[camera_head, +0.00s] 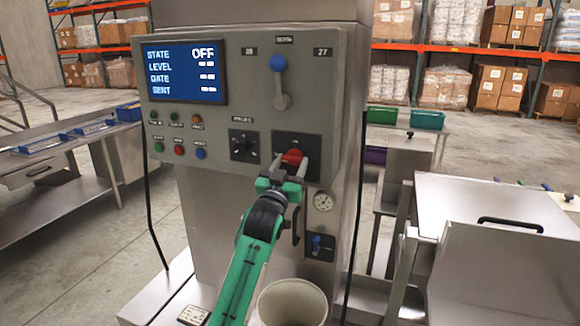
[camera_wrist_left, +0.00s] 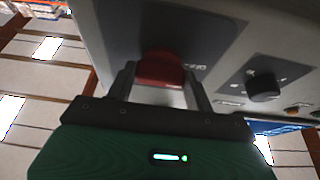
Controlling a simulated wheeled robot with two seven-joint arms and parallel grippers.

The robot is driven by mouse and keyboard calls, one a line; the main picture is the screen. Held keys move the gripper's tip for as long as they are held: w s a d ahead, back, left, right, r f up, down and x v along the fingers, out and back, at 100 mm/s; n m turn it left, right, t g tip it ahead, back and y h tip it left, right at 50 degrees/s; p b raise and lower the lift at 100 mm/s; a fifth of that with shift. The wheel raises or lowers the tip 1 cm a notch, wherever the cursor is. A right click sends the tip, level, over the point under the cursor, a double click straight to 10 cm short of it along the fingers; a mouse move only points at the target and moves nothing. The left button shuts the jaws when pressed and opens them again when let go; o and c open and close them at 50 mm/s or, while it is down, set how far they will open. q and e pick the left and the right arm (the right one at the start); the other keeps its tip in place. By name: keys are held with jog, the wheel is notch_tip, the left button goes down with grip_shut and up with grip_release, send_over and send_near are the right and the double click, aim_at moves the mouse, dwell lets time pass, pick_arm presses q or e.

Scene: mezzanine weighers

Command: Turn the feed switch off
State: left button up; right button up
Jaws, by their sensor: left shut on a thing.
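The feed switch is a red knob (camera_head: 291,157) on a dark plate at the lower right of the grey control panel (camera_head: 330,100). My left gripper (camera_head: 290,165) reaches up to it from below, its fingers shut on either side of the knob. The left wrist view shows the same red knob (camera_wrist_left: 160,68) between the two fingers (camera_wrist_left: 160,82). The display (camera_head: 185,72) on the panel reads STATE OFF, with LEVEL, GATE and SENT showing dashes. The knob's pointer and markings are mostly hidden by the fingers. My right gripper is not in view.
A blue-knobbed lever (camera_head: 280,82) sits above the red knob, and a black dial (camera_head: 243,146) to its left. A pale bucket (camera_head: 292,300) stands below my arm.

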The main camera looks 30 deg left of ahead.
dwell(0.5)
pick_arm(q)
jog(key=o, duration=1)
jog(key=shift+b+v, duration=1.9)
jog(key=shift+v, duration=5)
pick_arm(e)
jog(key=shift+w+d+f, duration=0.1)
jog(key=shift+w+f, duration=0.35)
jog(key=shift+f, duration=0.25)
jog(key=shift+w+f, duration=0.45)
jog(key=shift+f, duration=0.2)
